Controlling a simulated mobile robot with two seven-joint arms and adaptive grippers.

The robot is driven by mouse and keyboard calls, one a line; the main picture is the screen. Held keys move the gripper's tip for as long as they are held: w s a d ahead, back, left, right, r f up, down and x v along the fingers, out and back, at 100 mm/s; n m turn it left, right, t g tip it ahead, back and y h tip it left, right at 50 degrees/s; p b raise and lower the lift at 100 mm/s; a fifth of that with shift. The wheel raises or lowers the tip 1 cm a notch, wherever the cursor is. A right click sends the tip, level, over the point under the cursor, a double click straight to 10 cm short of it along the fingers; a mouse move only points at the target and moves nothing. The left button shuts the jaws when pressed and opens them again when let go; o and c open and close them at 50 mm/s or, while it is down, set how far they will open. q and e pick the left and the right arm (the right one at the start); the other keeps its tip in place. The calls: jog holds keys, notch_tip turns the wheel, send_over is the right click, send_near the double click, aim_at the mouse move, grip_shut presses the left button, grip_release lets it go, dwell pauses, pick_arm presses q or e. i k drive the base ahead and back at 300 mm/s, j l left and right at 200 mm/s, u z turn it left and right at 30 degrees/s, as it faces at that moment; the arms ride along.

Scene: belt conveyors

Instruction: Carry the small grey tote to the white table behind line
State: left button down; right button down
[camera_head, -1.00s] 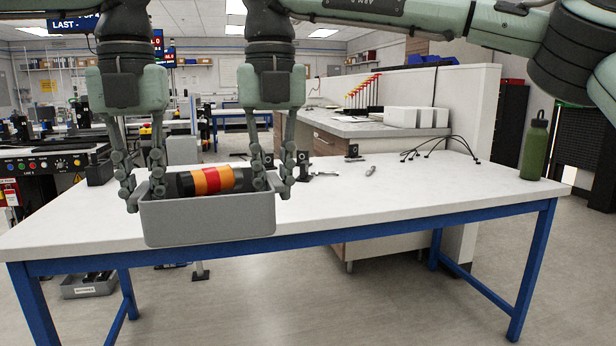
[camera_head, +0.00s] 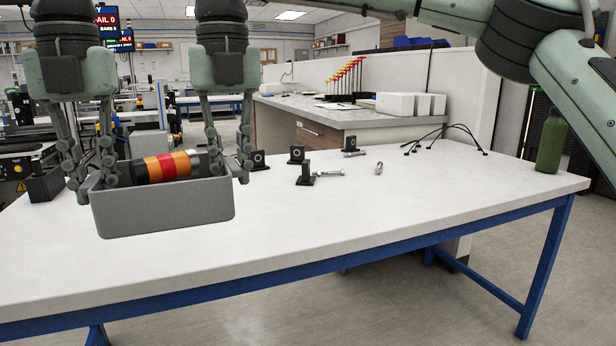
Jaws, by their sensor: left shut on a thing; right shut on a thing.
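The small grey tote (camera_head: 165,212) is at the left of the view, over the white table (camera_head: 330,230). It holds a dark cylindrical thing with orange, red and yellow bands (camera_head: 166,167). My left gripper (camera_head: 92,180) is shut on the tote's left end wall, one finger inside and one outside. My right gripper (camera_head: 228,168) is shut on its right end wall in the same way. The tote looks nearly level. I cannot tell whether its base touches the tabletop.
Several small black blocks (camera_head: 306,174) and metal parts (camera_head: 378,168) lie right of the tote. Black cables (camera_head: 445,138) and a green bottle (camera_head: 551,142) are at the table's far right. The tabletop's front middle and right are clear. A grey-topped counter (camera_head: 350,116) stands behind.

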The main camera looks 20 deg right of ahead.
aim_at(152, 243)
jog(key=i+j, duration=0.2)
jog(key=i, duration=0.25)
jog(key=i+j, duration=0.2)
jog(key=i, duration=0.25)
